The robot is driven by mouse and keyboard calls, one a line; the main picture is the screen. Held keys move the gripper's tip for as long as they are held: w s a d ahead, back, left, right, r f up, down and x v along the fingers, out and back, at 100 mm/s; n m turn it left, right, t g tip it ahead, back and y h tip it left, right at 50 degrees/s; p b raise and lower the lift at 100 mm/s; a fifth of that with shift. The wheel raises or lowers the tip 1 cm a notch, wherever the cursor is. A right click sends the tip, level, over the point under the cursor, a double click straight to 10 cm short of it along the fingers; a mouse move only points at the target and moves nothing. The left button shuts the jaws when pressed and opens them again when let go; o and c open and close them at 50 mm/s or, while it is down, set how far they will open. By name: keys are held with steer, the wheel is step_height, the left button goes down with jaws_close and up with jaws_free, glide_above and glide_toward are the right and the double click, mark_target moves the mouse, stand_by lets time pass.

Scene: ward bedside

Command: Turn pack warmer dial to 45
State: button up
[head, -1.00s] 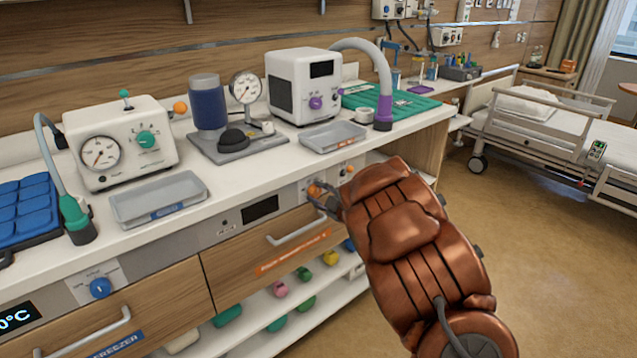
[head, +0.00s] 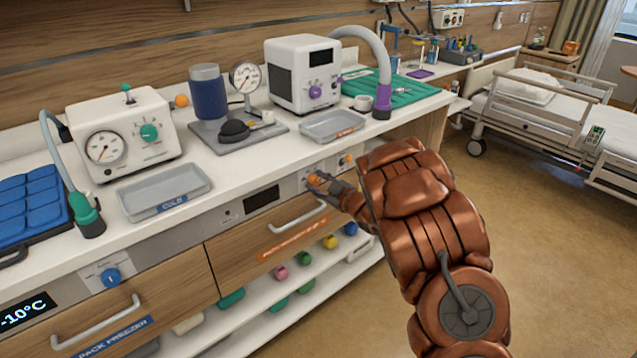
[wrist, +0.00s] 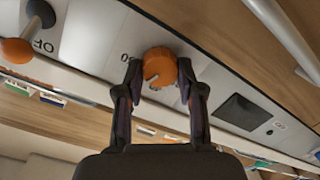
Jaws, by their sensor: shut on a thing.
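The orange pack warmer dial (head: 314,180) sits on the grey panel strip above the drawer with the orange label (head: 293,244). My gripper (head: 325,186) reaches it from the right and is shut on it. In the wrist view the dial (wrist: 160,66) is between my two dark fingers, with a pale pointer mark on its face. My fingers hide its sides and part of the printed scale; the 45 mark cannot be read. The warmer's display (head: 262,198) looks dark.
An orange-tipped lever (head: 347,160) is right of the dial; it shows large in the wrist view (wrist: 18,50). The drawer handle (head: 297,218) is just below. A blue freezer dial (head: 111,279) is far left. Trays and devices stand on the counter (head: 230,168). Open floor lies right.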

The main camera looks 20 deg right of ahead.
steer(key=o, duration=1.1)
steer(key=shift+o, duration=0.2)
steer(key=v, duration=1.2)
